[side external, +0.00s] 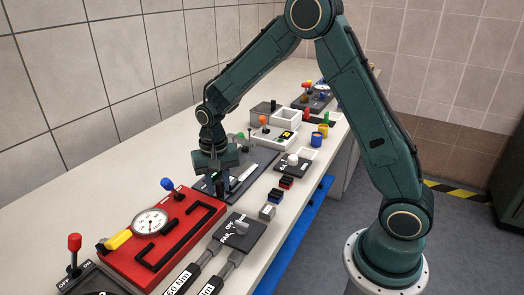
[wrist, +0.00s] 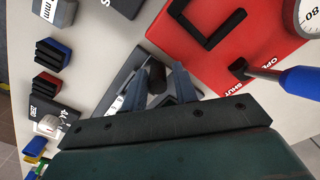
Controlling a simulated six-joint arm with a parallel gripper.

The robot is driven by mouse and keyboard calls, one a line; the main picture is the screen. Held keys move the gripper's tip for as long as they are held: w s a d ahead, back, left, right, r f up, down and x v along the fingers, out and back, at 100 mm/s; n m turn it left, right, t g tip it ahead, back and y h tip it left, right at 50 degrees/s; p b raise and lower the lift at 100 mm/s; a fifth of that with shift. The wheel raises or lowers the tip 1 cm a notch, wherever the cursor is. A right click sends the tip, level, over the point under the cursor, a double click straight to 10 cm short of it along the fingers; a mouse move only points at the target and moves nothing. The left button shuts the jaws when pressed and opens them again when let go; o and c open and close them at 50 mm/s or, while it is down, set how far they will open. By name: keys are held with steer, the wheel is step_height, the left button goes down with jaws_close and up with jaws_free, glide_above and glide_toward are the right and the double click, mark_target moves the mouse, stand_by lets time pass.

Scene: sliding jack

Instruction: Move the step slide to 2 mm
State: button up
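My gripper (wrist: 162,72) points down over a dark plate (side external: 208,192) in the middle of the bench. A black upright cylindrical knob (wrist: 157,78) stands between its two blue-grey fingers in the wrist view. The fingers are apart, with a gap visible on the right side of the knob; firm contact is not visible. The knob also shows below my gripper in the side view (side external: 220,187). A pale, narrow strip (side external: 243,176) lies on the plate to the right. Which part is the step slide, and its reading in millimetres, cannot be told; my gripper hides much of the plate.
A red panel (side external: 125,262) with a dial (side external: 150,222), black handles and a blue-knobbed lever (side external: 168,184) lies close to the plate. Grey (side external: 267,212), blue (side external: 275,196) and red (side external: 286,182) small blocks stand to the right. A switch plate (side external: 245,240) sits in front.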

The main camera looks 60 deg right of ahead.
step_height(320, 180, up, 14)
steer(key=shift+f, duration=0.15)
stand_by(0.5)
stand_by(0.3)
step_height(320, 180, up, 8)
stand_by(1.1)
steer(key=shift+s, duration=0.1)
steer(key=s+r+n+t, duration=0.3)
steer(key=s, duration=0.9)
steer(key=s+f+n+t, duration=0.1)
steer(key=s+f+n, duration=0.1)
steer(key=s, duration=0.4)
steer(key=s+f+n+t, duration=0.1)
steer(key=s+f+n, duration=0.1)
steer(key=s, duration=0.5)
steer(key=shift+s+a+f+n+t, duration=0.2)
steer(key=shift+a+f+n+t, duration=0.1)
steer(key=shift+a+f, duration=0.15)
